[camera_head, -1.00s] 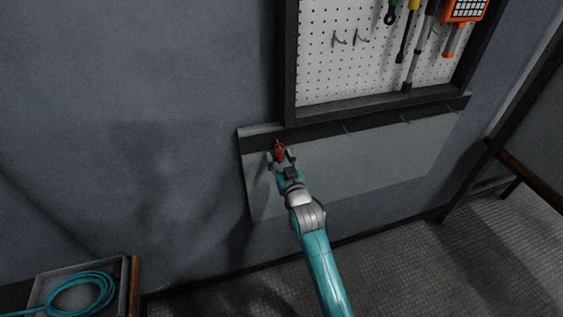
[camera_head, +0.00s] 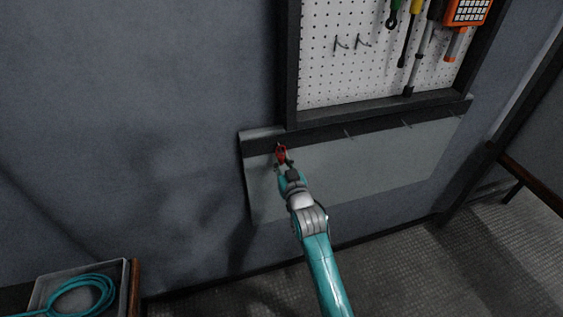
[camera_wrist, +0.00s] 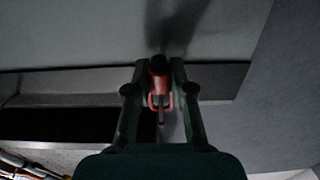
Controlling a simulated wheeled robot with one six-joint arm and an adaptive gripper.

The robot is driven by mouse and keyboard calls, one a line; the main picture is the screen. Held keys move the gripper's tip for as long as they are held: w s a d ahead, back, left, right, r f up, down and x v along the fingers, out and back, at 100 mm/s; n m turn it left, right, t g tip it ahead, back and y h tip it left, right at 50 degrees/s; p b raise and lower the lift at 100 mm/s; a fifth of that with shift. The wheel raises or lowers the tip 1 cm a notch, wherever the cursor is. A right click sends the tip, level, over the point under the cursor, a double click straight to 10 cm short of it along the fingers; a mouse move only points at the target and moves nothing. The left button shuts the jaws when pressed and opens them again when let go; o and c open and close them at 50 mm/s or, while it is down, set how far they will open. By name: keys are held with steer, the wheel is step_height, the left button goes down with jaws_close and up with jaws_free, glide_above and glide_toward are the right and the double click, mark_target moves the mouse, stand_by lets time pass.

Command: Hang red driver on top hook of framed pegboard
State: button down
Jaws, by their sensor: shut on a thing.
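The red driver (camera_head: 281,153) is held at the tip of my gripper (camera_head: 283,163), in front of the upper left part of the grey panel below the pegboard. In the wrist view the driver (camera_wrist: 160,88) sits between the two fingers of my gripper (camera_wrist: 160,72), which are shut on it. A red loop shows on its near side. The framed pegboard (camera_head: 318,75) is above and to the right of my gripper, apart from it. Two empty hooks (camera_head: 342,44) show on its left part. The driver's tip is hard to make out.
Several tools (camera_head: 412,50) and an orange meter (camera_head: 466,12) hang on the pegboard's right part. A dark strip (camera_head: 330,134) with small pegs crosses the grey panel (camera_head: 350,170). A tray (camera_head: 40,298) with a coiled teal cable (camera_head: 80,297) is at lower left.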

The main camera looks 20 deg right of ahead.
steer(key=shift+s+r, duration=0.15)
steer(key=shift+s+r, duration=0.35)
steer(key=shift+s, duration=0.1)
steer(key=s, duration=1.2)
stand_by(0.5)
stand_by(1.1)
